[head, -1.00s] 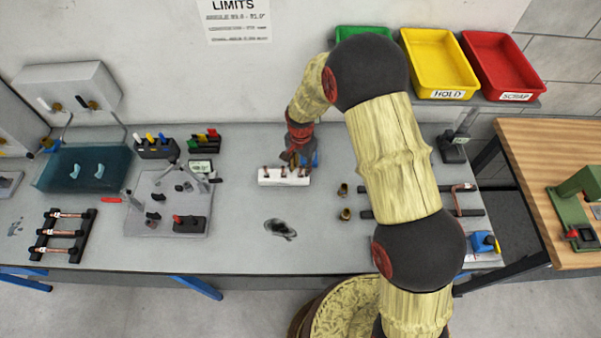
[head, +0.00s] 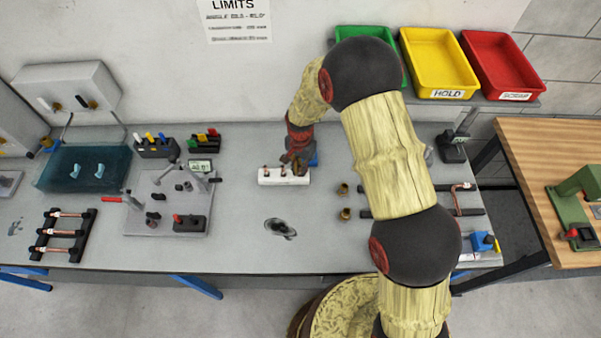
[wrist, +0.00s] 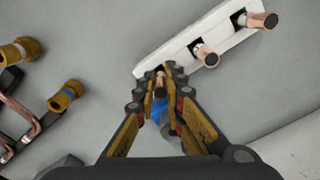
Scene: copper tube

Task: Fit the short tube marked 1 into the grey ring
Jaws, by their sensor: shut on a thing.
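A white block (head: 283,177) stands mid-bench with short copper tubes upright in it. My gripper (head: 298,168) is at its right end. In the wrist view, my gripper (wrist: 160,72) is shut on a short copper tube (wrist: 160,82) at the end of the white block (wrist: 180,50); the fingers hide part of it. I cannot tell whether it still sits in its slot. Two other copper tubes, a nearer one (wrist: 206,56) and a farther one (wrist: 262,21), stand in the block. No number is legible. I cannot pick out the grey ring for certain.
Brass fittings (head: 342,189) stand right of the block, beside long pipes partly behind my arm. A grey fixture plate (head: 140,215) with clamps and a black rack of copper tubes (head: 63,234) lie left. A dark item (head: 281,228) lies in front. Bare bench surrounds the block.

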